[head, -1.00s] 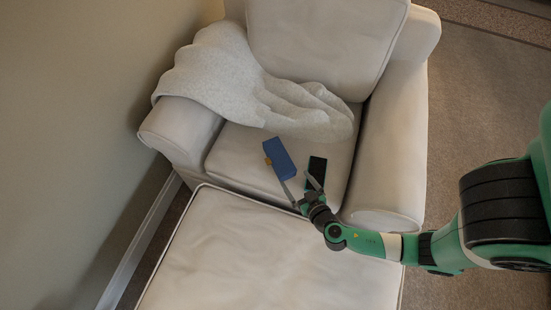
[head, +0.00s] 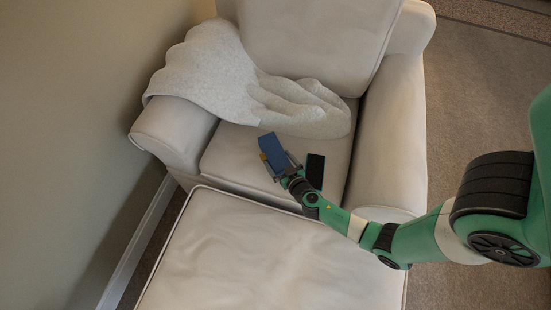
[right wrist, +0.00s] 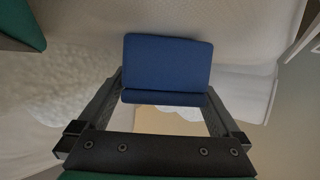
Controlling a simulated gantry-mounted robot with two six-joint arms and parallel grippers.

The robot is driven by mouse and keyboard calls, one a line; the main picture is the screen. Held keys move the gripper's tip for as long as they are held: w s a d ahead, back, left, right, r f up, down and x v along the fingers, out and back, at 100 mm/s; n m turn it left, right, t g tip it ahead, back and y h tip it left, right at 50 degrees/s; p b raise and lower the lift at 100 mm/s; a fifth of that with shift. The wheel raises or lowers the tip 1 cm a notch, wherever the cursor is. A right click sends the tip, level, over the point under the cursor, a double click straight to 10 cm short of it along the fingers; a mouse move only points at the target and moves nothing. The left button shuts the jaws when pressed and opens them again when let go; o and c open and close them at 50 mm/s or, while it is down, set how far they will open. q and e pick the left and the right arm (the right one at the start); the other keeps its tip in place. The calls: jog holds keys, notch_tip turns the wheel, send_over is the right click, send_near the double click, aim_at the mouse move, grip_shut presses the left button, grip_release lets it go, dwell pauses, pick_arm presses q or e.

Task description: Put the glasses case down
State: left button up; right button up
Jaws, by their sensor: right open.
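The glasses case appears to be the blue box-shaped thing (head: 271,148) on the armchair seat in the head view. It also shows in the right wrist view (right wrist: 168,62), at and beyond the fingertips. My right gripper (head: 281,163) is at the case's near end, with its two open fingers on either side of it. In the right wrist view the fingers (right wrist: 165,88) flank the case; I cannot tell whether they touch it. The case's underside is hidden. My left gripper is not in view.
A small orange-tan thing (head: 263,157) shows at the case's left side. A black phone-like slab (head: 315,170) lies right of the gripper. A grey blanket (head: 215,75) drapes over the armchair (head: 385,135). A pale ottoman (head: 240,255) stands in front.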

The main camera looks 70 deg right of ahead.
jog(key=shift+s, duration=0.15)
jog(key=shift+c, duration=0.9)
jog(key=c, duration=1.1)
jog(key=shift+o, duration=0.2)
jog(key=shift+r, duration=0.15)
jog(key=shift+r+p, duration=0.25)
jog(key=shift+p, duration=0.05)
notch_tip(320, 180, up, 3)
jog(key=shift+f+p, duration=0.1)
jog(key=shift+p, duration=1)
jog(key=s+r+p, duration=0.2)
jog(key=s+r, duration=0.1)
jog(key=s+a+r+p, duration=0.1)
jog(key=r+p, duration=0.1)
jog(key=shift+s+r, duration=0.15)
jog(key=s+a+r+p, duration=0.1)
jog(key=s+r, duration=0.3)
jog(key=s, duration=0.5)
jog(key=shift+s+a, duration=0.2)
jog(key=shift+a, duration=0.15)
